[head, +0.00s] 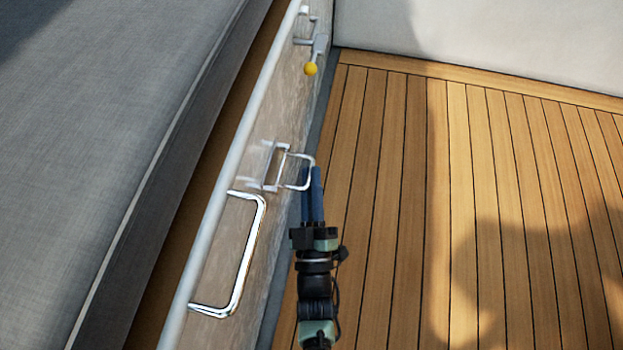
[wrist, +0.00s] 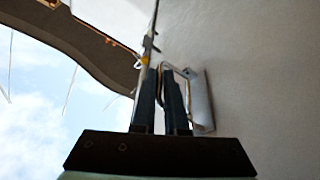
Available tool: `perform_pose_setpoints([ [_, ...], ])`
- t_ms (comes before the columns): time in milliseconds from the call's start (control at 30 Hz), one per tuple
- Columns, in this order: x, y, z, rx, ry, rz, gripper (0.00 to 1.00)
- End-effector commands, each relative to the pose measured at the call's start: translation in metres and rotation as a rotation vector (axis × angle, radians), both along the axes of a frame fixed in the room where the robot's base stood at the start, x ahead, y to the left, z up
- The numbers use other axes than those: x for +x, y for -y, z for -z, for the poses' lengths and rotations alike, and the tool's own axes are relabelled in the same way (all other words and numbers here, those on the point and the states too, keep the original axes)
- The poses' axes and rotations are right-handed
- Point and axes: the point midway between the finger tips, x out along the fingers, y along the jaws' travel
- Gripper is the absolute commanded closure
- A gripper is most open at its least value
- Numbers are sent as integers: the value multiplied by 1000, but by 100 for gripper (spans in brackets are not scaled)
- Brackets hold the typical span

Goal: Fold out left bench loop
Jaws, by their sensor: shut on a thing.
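The bench loop (head: 297,186) is a small shiny metal loop hinged on a plate (head: 271,165) on the bench's side panel. It stands out from the panel toward the floor side. My gripper (head: 312,180) has its dark blue fingers at the loop's outer part and is shut on it. In the wrist view, the fingers (wrist: 163,90) close around part of the loop, and the pale loop frame and plate (wrist: 203,98) show just to their right. The exact contact between the fingers is partly hidden.
A larger chrome handle (head: 262,240) is fixed to the panel nearer to me. A lever with a yellow knob (head: 311,69) is farther along. The grey bench cushion (head: 90,120) lies left. The plank floor (head: 470,180) is clear to the right.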

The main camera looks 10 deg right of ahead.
Motion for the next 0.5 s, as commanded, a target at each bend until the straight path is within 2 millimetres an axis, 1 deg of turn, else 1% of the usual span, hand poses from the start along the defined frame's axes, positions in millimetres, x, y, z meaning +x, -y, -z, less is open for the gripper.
perform_pose_setpoints([
  [100,0,0,1,0,-3,1,100],
  [133,0,0,1,0,-3,1,86],
  [200,0,0,1,-1,-4,1,76],
  [500,-1,0,1,-1,-3,0,76],
])
